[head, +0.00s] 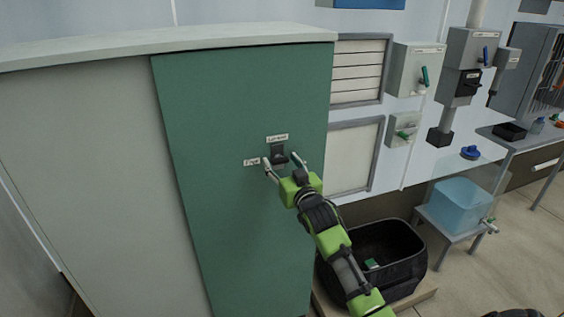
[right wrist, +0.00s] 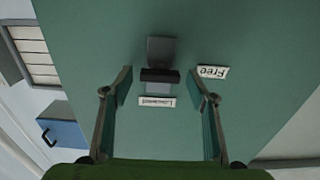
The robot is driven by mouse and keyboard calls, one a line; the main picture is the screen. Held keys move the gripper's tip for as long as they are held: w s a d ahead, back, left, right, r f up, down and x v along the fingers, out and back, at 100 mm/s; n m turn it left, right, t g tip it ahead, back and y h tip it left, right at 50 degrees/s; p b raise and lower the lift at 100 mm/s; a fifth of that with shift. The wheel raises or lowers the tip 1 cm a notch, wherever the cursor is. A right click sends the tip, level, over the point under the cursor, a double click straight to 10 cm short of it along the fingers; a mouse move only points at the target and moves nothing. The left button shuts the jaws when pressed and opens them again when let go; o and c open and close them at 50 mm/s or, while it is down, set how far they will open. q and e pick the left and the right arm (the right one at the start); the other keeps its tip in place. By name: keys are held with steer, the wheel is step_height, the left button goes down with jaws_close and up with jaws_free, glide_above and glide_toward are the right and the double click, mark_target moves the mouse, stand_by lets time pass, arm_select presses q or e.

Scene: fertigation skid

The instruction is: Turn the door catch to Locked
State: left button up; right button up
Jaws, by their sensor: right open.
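The door catch (head: 278,154) is a small dark fitting on the green door (head: 225,220) of the cabinet. A white label (head: 277,138) is above it and a second label (head: 252,162) is to its left. In the right wrist view, the catch (right wrist: 160,60) has a dark crosswise bar (right wrist: 160,75). There the "Free" label (right wrist: 213,72) is to its right and the other label (right wrist: 157,101) below it, lettering inverted. My right gripper (head: 284,163) is open and empty, its fingers spread in front of the catch. I cannot tell whether they touch. My left gripper is out of view.
A black bin (head: 400,240) stands on the floor right of the cabinet, below my right arm. A stand with a blue-tinted tank (head: 462,205) is further right. Switch boxes (head: 415,70) and vents line the wall. The door's lower part is clear.

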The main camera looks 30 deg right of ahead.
steer(key=c, duration=1.1)
steer(key=shift+n, duration=0.4)
steer(key=n+p, duration=0.1)
steer(key=n, duration=0.2)
steer(key=shift+r, duration=0.1)
steer(key=n+p, duration=0.1)
steer(key=n, duration=0.3)
steer(key=shift+a, duration=0.15)
steer(key=n, duration=0.5)
steer(key=shift+p, duration=0.35)
steer(key=n, duration=0.4)
steer(key=shift+f+n, duration=0.3)
steer(key=shift+n, duration=0.1)
steer(key=shift+p, duration=0.3)
